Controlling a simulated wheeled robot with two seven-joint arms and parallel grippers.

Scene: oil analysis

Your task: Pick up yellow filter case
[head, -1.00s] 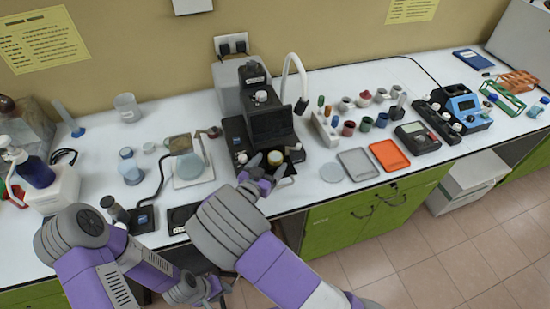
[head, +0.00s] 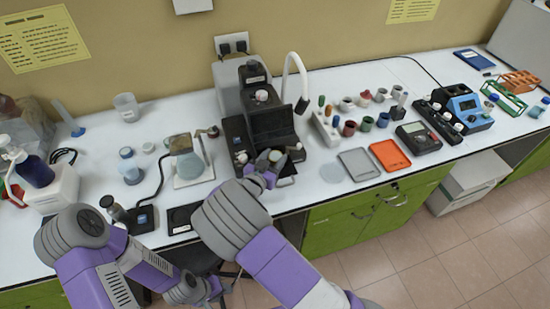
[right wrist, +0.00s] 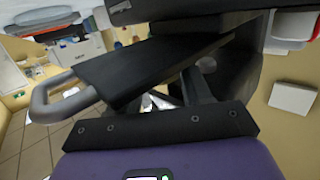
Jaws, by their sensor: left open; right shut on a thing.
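The yellow filter case (head: 275,156) is at the front of the black analysis machine (head: 271,124). It is a small round piece, and its top looks pale in the head view. My right gripper (head: 272,167) is shut around it, with its fingers at the case's sides. I cannot tell whether the case still touches the machine. In the right wrist view a dark panel with a grey bar handle (right wrist: 60,103) fills the middle, and I cannot make out the case there. My left gripper (head: 207,294) is open and low in front of the bench, apart from any object.
A white-capped piece (head: 242,157) stands just left of the case. Right of the machine are a white rack (head: 325,128), several small cups, a grey tray (head: 357,164) and an orange tray (head: 389,155).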

